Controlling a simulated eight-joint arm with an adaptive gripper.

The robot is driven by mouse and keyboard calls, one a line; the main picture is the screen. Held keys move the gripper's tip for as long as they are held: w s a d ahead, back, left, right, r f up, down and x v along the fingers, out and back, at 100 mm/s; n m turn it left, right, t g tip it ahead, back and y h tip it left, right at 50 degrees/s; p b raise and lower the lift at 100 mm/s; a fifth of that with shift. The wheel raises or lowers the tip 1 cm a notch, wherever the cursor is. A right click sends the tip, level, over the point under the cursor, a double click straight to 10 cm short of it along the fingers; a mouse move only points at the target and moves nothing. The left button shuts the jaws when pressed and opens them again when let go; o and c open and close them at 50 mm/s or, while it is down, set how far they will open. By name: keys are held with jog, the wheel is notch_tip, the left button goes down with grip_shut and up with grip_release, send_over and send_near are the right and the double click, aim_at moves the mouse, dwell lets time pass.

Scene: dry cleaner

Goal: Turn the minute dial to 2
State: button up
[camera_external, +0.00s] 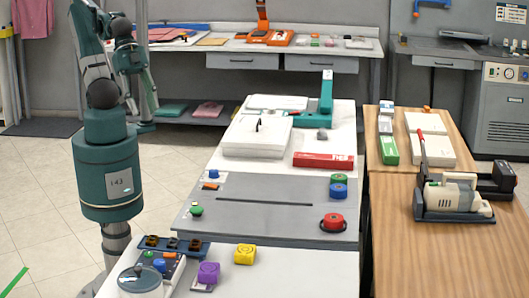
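I cannot tell which control is the minute dial; no numbers are readable. A small control box (160,262) with coloured knobs stands at the near left. My teal arm rises at the left, with its upper part near the top edge. I cannot make out my gripper in this view.
The grey board (265,215) has a long dark slot and a green button (196,210). A red box (323,160) and a teal press (326,98) are farther back. A wooden table (400,235) is at right.

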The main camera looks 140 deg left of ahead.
jog(key=w+d+r+g+p, duration=0.1)
jog(key=w+d+r, duration=0.1)
jog(key=w, duration=0.4)
jog(key=w+d+r+g, duration=0.1)
jog(key=w+r, duration=0.2)
jog(key=w, duration=0.4)
jog(key=m+g+p, duration=0.2)
jog(key=g+p, duration=0.2)
jog(key=g, duration=0.1)
send_over(159, 261)
jog(key=f, duration=2.3)
jog(key=shift+a+f, duration=0.1)
jog(key=shift+a, duration=0.15)
jog(key=shift+w+d+f, duration=0.15)
jog(key=shift+f, duration=0.15)
jog(key=shift+d+f+b, duration=0.1)
jog(key=shift+f+b, duration=0.3)
jog(key=shift+f, duration=3.5)
